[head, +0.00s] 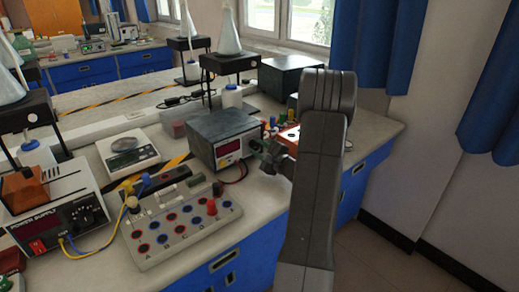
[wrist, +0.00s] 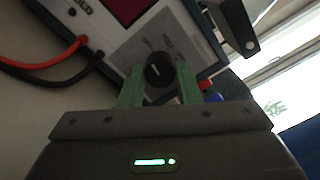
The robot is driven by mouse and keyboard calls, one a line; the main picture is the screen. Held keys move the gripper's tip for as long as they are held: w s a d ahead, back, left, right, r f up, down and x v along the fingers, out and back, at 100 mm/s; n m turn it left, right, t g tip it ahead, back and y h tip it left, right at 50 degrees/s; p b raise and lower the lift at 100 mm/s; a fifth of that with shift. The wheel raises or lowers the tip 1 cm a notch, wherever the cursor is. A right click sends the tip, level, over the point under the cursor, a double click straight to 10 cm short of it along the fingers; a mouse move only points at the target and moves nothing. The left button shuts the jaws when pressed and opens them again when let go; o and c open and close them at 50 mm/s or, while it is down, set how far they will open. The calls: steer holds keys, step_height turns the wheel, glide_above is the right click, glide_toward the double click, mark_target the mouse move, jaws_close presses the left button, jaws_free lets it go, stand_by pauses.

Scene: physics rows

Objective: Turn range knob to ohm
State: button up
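The range knob (wrist: 158,68) is a round black dial with a short pale mark, on a grey label plate on the front of a meter (wrist: 205,50). The plate's lettering is too blurred to read for certain. My gripper (wrist: 160,76) has its two green fingers on either side of the knob, with a narrow gap showing on each side, so it looks open around it. How deep the fingertips reach is unclear. In the head view the meter (head: 224,130) is a dark grey box with a red display, and my gripper (head: 268,156) is at its front right; the knob is hidden there.
Red and black leads (wrist: 45,62) plug in beside the knob. A socket board (head: 180,222), a power supply (head: 60,215) and a scale (head: 128,150) stand left on the bench. An orange-topped box (head: 290,133) stands just behind my gripper. Floor is free at right.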

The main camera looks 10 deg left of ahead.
steer(key=shift+m, duration=0.3)
steer(key=shift+c, duration=0.3)
steer(key=m+b, duration=0.1)
steer(key=m, duration=0.2)
steer(key=shift+m, duration=0.4)
steer(key=m+p, duration=0.1)
steer(key=m, duration=0.4)
steer(key=shift+m, duration=0.3)
steer(key=m+p, duration=0.2)
steer(key=m, duration=0.3)
steer(key=shift+r, duration=0.1)
steer(key=shift+m+p, duration=1.05)
steer(key=shift+m, duration=1.35)
steer(key=o, duration=1)
steer(key=shift+c, duration=0.2)
